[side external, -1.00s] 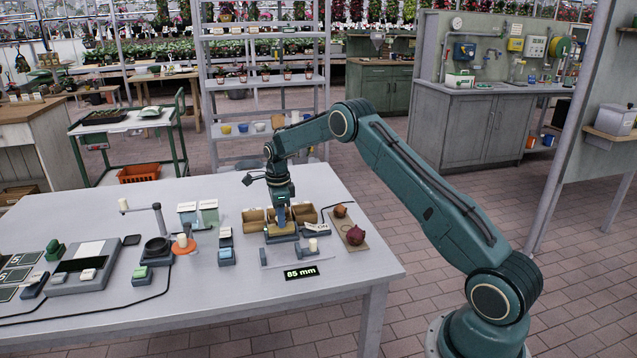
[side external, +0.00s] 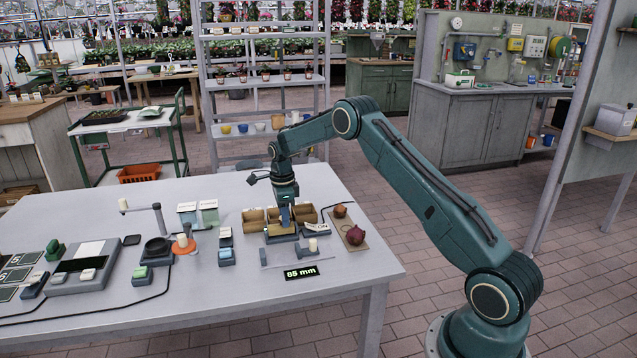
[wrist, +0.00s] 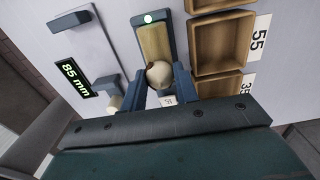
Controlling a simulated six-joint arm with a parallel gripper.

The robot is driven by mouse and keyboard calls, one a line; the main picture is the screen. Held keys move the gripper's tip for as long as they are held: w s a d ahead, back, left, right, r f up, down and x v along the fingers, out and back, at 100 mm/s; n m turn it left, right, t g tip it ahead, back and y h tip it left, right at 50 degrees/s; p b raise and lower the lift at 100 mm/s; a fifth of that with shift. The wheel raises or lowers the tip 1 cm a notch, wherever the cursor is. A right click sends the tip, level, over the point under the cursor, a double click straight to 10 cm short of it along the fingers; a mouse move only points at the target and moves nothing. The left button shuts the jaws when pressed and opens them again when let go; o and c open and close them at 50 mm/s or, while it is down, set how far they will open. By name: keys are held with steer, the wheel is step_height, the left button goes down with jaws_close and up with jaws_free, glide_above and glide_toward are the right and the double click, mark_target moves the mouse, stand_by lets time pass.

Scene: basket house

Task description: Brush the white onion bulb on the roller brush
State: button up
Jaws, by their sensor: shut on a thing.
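The white onion bulb (wrist: 159,74) is pale with a brown spot on top. In the wrist view it sits between the fingers of my gripper (wrist: 160,92), which is shut on it. The roller brush (wrist: 154,41) is a tan strip in a dark blue-grey housing with a green light at its far end. The bulb overlaps the near end of the strip; I cannot tell whether they touch. In the side view my gripper (side external: 285,222) points down over the brush housing (side external: 283,238), and the bulb is not clearly visible there.
Wooden bins (wrist: 222,41) labelled 55 and 35 stand close beside the brush. A measuring rail (side external: 290,258) with a display reading 85 mm lies on the other side. A red onion (side external: 355,236) and a brown onion (side external: 340,211) rest on a board at right.

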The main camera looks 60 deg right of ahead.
steer(key=shift+w+a, duration=0.45)
stand_by(0.6)
steer(key=shift+s+d, duration=0.4)
steer(key=shift+s, duration=0.1)
stand_by(0.4)
steer(key=shift+r, duration=0.1)
steer(key=shift+r, duration=2.95)
